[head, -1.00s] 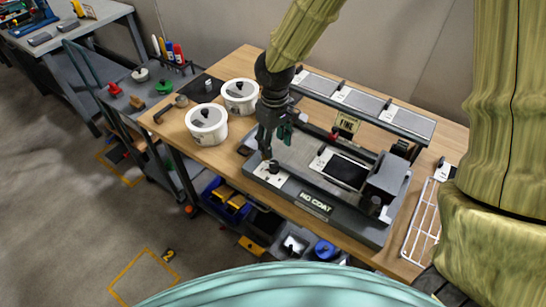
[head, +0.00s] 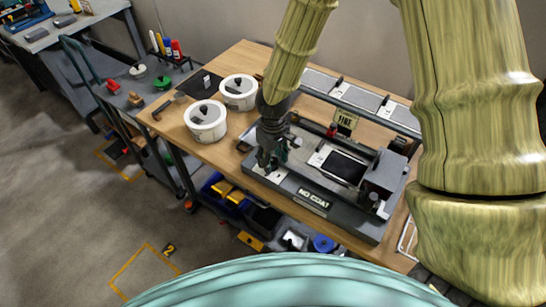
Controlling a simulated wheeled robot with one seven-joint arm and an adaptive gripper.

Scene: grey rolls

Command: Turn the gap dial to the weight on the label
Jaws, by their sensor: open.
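The grey coating machine (head: 350,218) stands on the wooden table, with a "NO COAT" plate on its front. A small white dial plate (head: 271,173) sits at its front left corner. The black dial knob on that plate is mostly hidden behind my gripper (head: 268,163). My gripper points down over the dial with its fingers apart; I cannot tell whether they touch the knob. A "FINE" label (head: 345,120) stands behind the machine. The dial marks are too small to read.
Two white lidded tubs (head: 206,121) stand left of the machine on the wooden table (head: 170,131). A grey rail rack (head: 392,122) runs along the back. A white wire rack (head: 406,239) lies at the right, partly hidden by my arm. A cart (head: 120,107) stands left.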

